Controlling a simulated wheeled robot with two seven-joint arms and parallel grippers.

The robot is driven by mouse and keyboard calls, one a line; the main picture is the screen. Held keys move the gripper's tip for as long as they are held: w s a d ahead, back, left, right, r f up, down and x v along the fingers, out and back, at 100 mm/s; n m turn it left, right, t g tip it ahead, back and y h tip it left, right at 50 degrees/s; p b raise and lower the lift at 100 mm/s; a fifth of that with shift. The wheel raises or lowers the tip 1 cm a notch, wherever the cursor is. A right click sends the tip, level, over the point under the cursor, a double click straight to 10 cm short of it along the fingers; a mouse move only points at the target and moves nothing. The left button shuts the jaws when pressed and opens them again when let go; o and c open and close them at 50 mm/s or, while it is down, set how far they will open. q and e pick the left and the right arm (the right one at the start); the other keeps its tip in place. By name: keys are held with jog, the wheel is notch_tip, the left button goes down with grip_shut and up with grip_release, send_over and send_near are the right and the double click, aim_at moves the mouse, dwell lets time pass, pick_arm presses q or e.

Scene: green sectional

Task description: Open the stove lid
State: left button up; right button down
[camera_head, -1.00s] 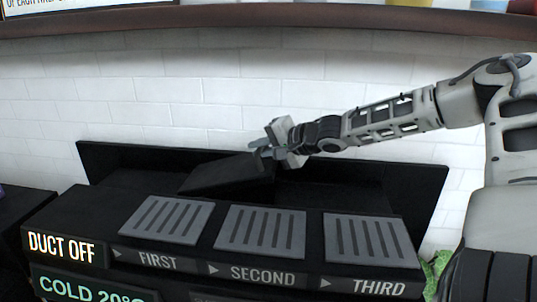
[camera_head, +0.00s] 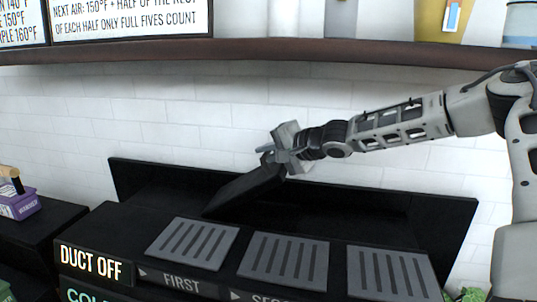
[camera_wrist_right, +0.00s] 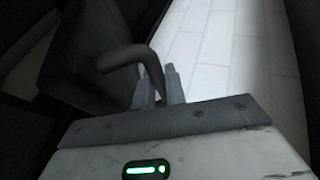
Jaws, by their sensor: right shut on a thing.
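The stove lid (camera_head: 245,191) is a dark flat panel on the black stove (camera_head: 145,225). It is tilted, with its right edge raised. My right gripper (camera_head: 268,155) is at the raised edge of the lid. In the right wrist view, its two grey fingers (camera_wrist_right: 160,86) are shut on the lid's curved brownish handle (camera_wrist_right: 122,57), and the dark lid (camera_wrist_right: 82,55) shows beside them. The gripper hides part of the raised edge in the head view. My left gripper is not in view.
Several slotted grey plates (camera_head: 193,243) lie along the stove's front top. A black back panel (camera_head: 400,215) stands behind, against the white brick wall (camera_head: 90,115). A brown shelf (camera_head: 300,52) runs above the arm. A purple box (camera_head: 18,204) stands on the left counter.

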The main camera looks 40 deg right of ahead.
jog(key=c, duration=1.7)
grip_release()
jog(key=shift+r, duration=0.1)
jog(key=shift+c, duration=0.2)
